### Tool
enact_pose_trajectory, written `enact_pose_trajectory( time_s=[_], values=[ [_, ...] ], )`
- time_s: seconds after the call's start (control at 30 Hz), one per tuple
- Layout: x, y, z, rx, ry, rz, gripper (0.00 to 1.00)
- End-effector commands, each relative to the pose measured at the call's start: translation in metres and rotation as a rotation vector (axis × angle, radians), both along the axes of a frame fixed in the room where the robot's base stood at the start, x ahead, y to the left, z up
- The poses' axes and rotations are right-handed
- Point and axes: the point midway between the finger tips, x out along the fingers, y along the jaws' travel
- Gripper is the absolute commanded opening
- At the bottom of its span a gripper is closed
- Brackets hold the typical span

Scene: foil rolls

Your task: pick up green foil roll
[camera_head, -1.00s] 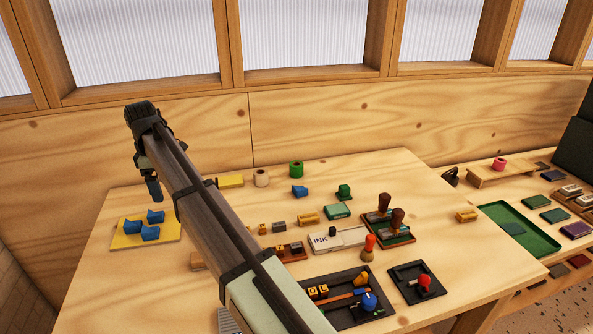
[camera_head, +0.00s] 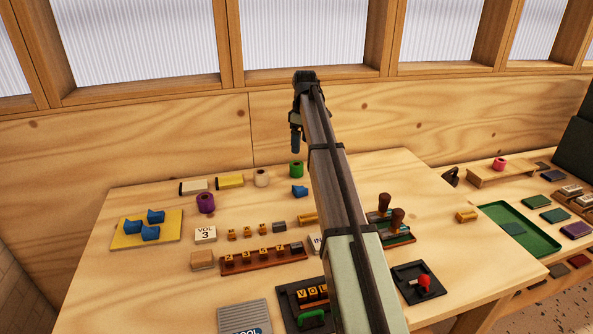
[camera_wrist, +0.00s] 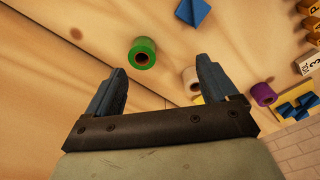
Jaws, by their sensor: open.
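The green foil roll (camera_head: 296,169) stands upright at the back of the table, near the wooden wall. It also shows in the wrist view (camera_wrist: 142,53), above and between my fingers, apart from them. My gripper (camera_head: 296,148) is above the back of the table, just over the green roll in the head view. In the wrist view my gripper (camera_wrist: 165,78) has its two blue fingers spread wide with nothing held between them.
A cream roll (camera_head: 261,178) stands left of the green roll, and a purple roll (camera_head: 205,203) farther left. A blue block (camera_head: 299,191) lies in front of the green roll. The wall rises close behind.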

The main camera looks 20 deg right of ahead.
Motion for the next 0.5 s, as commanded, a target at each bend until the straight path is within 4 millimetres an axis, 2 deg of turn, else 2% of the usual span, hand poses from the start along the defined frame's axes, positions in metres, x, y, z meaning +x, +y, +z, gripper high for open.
enact_pose_trajectory(
  time_s=[0.07, 0.1, 0.17, 0.37, 0.5],
  values=[
    [0.014, -0.019, 0.004, 0.014, -0.011, -0.029, 0.86],
    [0.028, -0.015, 0.007, 0.032, -0.025, -0.034, 0.86],
    [0.039, -0.011, 0.01, 0.053, -0.045, -0.048, 0.86],
    [0.041, -0.006, 0.005, 0.073, -0.07, -0.094, 0.86],
    [0.042, -0.004, -0.009, 0.073, -0.069, -0.094, 0.86]
  ],
)
